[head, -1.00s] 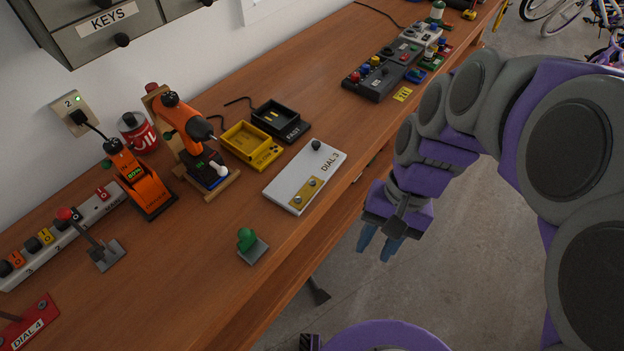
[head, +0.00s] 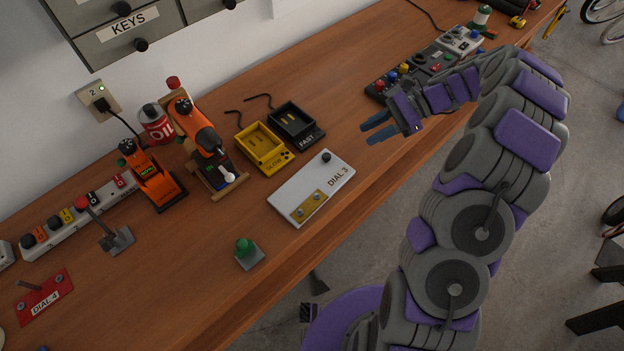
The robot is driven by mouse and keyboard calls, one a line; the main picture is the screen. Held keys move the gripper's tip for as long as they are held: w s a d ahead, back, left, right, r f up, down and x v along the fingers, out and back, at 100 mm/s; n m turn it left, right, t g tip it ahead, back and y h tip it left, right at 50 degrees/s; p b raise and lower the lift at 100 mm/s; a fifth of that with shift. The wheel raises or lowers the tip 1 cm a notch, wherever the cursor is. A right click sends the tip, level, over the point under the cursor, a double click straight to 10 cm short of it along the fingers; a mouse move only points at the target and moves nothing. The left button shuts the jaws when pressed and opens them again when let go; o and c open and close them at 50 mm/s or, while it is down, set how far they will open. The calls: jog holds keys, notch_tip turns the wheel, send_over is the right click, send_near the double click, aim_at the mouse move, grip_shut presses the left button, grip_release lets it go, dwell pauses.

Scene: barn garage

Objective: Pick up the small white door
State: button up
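The panel is fully visible and untouched.
Beside the panel are a yellow SLOW charger (head: 278,162) and a black FAST charger (head: 311,139). An orange drill (head: 196,127) stands further left. A green button (head: 244,246) is below left. A control box (head: 412,72) is behind my gripper. Bare wood (head: 190,285) lies at lower left.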

jog(key=w+d+f+m+t+y+p, duration=0.1)
jog(key=w+d+f+m+y+p, duration=0.1)
jog(key=w+d+f+m, duration=0.3)
jog(key=t+b, duration=0.1)
jog(key=b, duration=0.1)
send_near(334, 160)
jog(key=a, duration=0.2)
jog(key=a+r, duration=0.1)
jog(key=a, duration=0.2)
jog(key=shift+s, duration=0.1)
jog(key=x, duration=0.4)
jog(key=shift+s+f+b, duration=0.2)
jog(key=shift+b, duration=0.1)
jog(key=shift+a, duration=0.35)
grip_shut()
